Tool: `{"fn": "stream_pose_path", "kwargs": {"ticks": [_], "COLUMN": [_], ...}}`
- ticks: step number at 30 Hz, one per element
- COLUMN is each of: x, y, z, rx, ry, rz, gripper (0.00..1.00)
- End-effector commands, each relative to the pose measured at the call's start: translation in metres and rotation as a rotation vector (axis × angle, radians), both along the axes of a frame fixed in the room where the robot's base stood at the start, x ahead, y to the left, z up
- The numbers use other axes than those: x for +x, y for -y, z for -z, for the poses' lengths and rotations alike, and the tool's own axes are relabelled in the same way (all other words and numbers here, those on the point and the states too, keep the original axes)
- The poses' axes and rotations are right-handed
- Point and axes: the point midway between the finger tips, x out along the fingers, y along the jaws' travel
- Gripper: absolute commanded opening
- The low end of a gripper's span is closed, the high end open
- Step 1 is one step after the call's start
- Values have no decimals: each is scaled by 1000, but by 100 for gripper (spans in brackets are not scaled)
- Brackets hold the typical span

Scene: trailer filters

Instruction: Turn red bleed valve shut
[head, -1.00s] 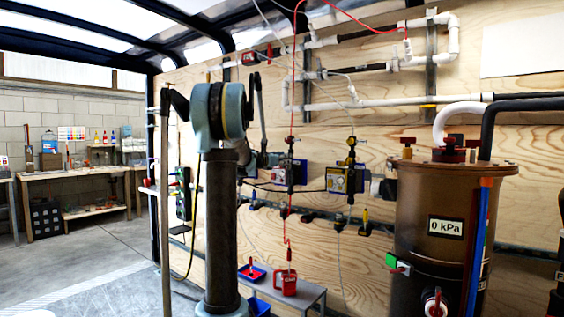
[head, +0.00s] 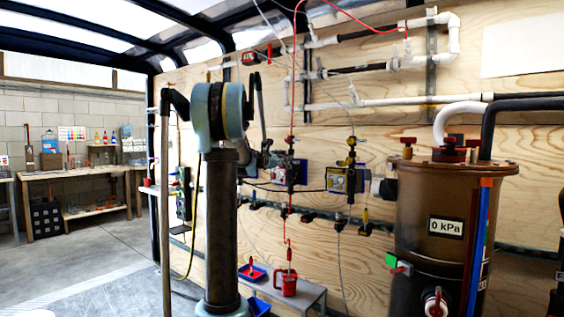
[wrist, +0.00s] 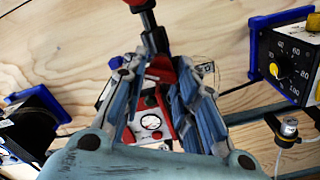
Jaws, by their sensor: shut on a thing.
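The red bleed valve (wrist: 160,68) shows in the wrist view as a red part between my fingertips, below a black and red stem. My gripper (wrist: 154,78) has its blue-grey fingers on both sides of this part and is shut on it. The fingers hide much of the valve, so I cannot tell its angle. Behind and below it, a red unit with a round white gauge (wrist: 150,121) shows between the fingers. In the head view my gripper (head: 270,155) is beside the red unit on the plywood wall, partly hidden by my arm.
A unit with a yellow knob (wrist: 278,70) and blue ends stands close on the right. A dark unit with blue edges (wrist: 35,115) is on the left. A brown tank (head: 440,190) reading 0 kPa stands at the right. A red jug (head: 289,284) sits on a low bench.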

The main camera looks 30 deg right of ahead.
Motion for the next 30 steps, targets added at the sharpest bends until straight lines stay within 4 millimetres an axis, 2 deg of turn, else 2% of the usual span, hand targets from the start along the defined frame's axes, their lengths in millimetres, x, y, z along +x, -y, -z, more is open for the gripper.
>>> {"fn": "stream_pose_path", "kwargs": {"ticks": [1,3,4,17,23,30], "x": [1,1,1,-2,-13,-30], "y": [-1,-1,-1,-6,-33,-76], "z": [0,0,0,0,0,1], "rx": [0,0,-1,0,0,-1], "ry": [0,0,-1,-1,-1,-2], "rz": [-4,-2,-2,-1,-3,-4], "gripper": [29,45,48,48,48,48]}}
